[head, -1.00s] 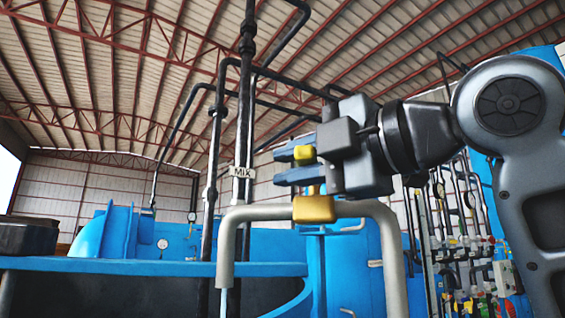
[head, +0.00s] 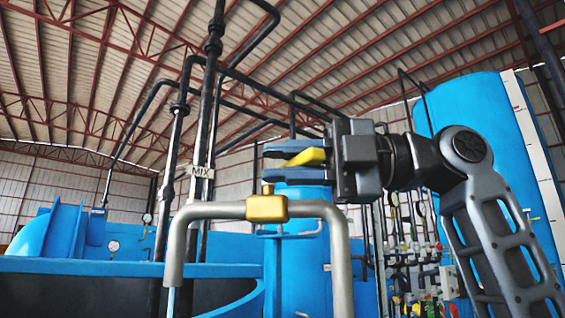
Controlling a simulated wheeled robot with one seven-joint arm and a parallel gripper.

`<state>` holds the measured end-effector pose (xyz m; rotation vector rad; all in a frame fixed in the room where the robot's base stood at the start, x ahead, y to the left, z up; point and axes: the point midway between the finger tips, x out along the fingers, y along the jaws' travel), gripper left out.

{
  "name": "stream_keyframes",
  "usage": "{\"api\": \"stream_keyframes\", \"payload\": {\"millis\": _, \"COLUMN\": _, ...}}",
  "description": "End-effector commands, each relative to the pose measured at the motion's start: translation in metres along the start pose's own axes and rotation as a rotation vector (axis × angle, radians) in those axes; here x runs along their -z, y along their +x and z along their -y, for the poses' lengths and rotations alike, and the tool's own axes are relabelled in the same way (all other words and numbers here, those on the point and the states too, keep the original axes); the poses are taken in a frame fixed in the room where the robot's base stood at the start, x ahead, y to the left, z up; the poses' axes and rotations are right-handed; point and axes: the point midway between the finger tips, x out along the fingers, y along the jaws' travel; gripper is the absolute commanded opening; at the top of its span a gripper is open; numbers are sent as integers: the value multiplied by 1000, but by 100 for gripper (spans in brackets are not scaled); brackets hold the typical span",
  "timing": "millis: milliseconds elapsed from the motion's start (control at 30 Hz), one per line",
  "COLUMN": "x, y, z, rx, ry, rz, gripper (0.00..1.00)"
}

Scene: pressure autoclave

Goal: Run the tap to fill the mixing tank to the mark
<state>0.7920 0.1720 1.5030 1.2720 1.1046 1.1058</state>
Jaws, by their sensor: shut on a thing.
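The tap is a grey bent pipe (head: 340,255) with a brass valve body (head: 267,208) on its top run. A thin pale stream of water (head: 171,301) comes from its spout at the left. My gripper (head: 290,158), with blue fingers, is shut on the yellow tap handle (head: 308,157), just above and right of the valve body.
Black vertical pipes (head: 205,110) stand behind the spout. A tall blue vessel (head: 490,140) rises at right behind my arm. Gauges and coloured valves (head: 415,250) line a panel at lower right.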

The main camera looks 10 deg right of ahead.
Motion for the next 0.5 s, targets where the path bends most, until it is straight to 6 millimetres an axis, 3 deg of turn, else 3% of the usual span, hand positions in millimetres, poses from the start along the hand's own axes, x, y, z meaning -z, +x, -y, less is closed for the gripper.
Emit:
{"api": "stream_keyframes", "payload": {"millis": 333, "x": 0, "y": 0, "z": 1, "rx": 2, "ry": 1, "rz": -1, "gripper": 0}}
{"api": "stream_keyframes", "payload": {"millis": 367, "x": 0, "y": 0, "z": 1, "rx": 2, "ry": 2, "rz": -1, "gripper": 24}}
{"api": "stream_keyframes", "payload": {"millis": 500, "x": 0, "y": 0, "z": 1, "rx": 1, "ry": 1, "rz": -1, "gripper": 38}}
